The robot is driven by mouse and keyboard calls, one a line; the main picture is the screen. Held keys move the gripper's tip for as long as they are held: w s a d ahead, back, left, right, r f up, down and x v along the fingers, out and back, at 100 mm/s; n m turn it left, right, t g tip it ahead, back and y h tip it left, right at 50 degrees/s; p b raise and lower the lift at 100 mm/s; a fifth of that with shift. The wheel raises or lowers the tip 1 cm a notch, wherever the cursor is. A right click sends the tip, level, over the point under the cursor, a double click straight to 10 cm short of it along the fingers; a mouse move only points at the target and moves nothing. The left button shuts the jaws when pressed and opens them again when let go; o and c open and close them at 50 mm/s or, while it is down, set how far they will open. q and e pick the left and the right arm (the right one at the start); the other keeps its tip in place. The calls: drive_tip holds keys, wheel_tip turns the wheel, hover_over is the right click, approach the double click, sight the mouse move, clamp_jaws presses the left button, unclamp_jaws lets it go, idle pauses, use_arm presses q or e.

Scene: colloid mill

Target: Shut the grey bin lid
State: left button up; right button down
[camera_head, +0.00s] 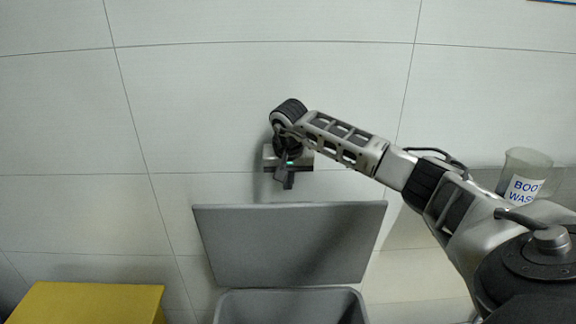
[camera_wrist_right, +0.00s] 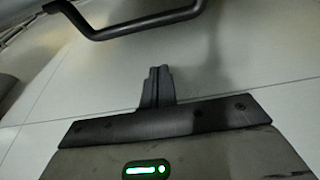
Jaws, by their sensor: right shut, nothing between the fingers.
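The grey bin (camera_head: 290,305) stands at the bottom middle of the head view, with only its upper part in frame. Its grey lid (camera_head: 290,243) is open and stands raised behind the bin opening, against the tiled wall side. My right gripper (camera_head: 286,184) is shut and empty, just above the lid's top edge in the picture, and looks apart from it. In the right wrist view the shut fingers (camera_wrist_right: 158,88) show with pale tiles beyond them. The lid cannot be made out for sure there. My left gripper is in no view.
A yellow box-like surface (camera_head: 90,303) is at the lower left. A clear container with a boot-wash label (camera_head: 525,178) stands at the right, beyond my right arm. A dark bar-like handle (camera_wrist_right: 125,28) crosses the top of the right wrist view. The wall above the lid is bare.

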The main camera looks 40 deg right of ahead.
use_arm(q)
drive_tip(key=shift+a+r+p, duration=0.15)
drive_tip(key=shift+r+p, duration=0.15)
drive_tip(key=shift+p, duration=0.45)
use_arm(e)
drive_tip(key=s+a, duration=0.1)
drive_tip(key=s+a+f, duration=0.1)
drive_tip(key=shift+s+a, duration=0.15)
drive_tip(key=shift+s, duration=0.25)
